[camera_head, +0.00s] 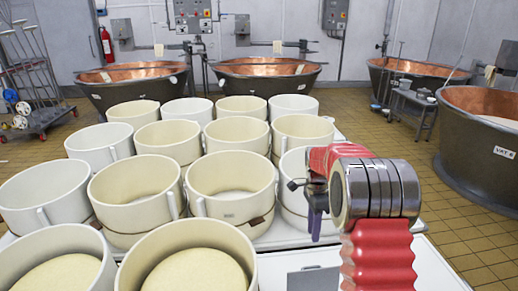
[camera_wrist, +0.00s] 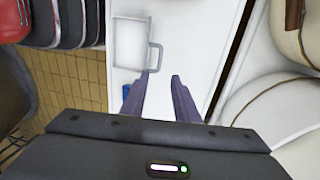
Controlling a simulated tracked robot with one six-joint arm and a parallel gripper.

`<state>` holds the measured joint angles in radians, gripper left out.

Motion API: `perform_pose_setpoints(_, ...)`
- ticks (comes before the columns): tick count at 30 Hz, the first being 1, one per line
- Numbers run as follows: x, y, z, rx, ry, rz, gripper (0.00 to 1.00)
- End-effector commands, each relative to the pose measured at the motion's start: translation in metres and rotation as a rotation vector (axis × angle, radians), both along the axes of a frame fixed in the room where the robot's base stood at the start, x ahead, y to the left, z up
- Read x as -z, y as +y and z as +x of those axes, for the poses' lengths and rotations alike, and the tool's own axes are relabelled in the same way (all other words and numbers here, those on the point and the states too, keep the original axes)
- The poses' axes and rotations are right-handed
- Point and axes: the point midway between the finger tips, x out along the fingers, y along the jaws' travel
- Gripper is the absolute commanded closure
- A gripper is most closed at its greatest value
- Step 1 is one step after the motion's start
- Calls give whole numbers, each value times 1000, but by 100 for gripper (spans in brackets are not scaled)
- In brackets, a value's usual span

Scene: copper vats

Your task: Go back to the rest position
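My gripper (camera_wrist: 161,78) shows its two purple fingers apart with nothing between them, over a white surface (camera_wrist: 195,45) in the wrist view. The left fingertip appears close to the grey handle (camera_wrist: 157,57) of a white square-looking container (camera_wrist: 130,42); I cannot tell whether they touch. In the head view my gripper (camera_head: 317,218) hangs fingers down at the right of the white moulds, in front of the arm's red sleeve. The fingers overlap there, so their gap is hidden.
Several round cream moulds (camera_head: 230,180) crowd the white table (camera_head: 430,270) to the left of my arm. Copper vats (camera_head: 265,72) stand behind, and another vat (camera_head: 480,140) stands at the right. Tiled floor (camera_head: 440,215) is open between the table and that vat.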

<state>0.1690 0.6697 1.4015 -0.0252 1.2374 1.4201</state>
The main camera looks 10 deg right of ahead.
Motion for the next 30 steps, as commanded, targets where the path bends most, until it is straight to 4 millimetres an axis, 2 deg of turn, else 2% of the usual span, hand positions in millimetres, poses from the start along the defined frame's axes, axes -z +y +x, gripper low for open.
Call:
perform_pose_setpoints(7, 6, 0, 2, -186, -16, 29, 72)
perform_pose_setpoints(11, 21, 3, -11, -318, 1, 58, 72)
perform_pose_setpoints(14, 23, 5, -23, -417, 3, 78, 72)
perform_pose_setpoints(20, 9, 15, -51, -627, -18, 107, 72)
perform_pose_setpoints(30, -36, 35, -101, -939, -86, 112, 72)
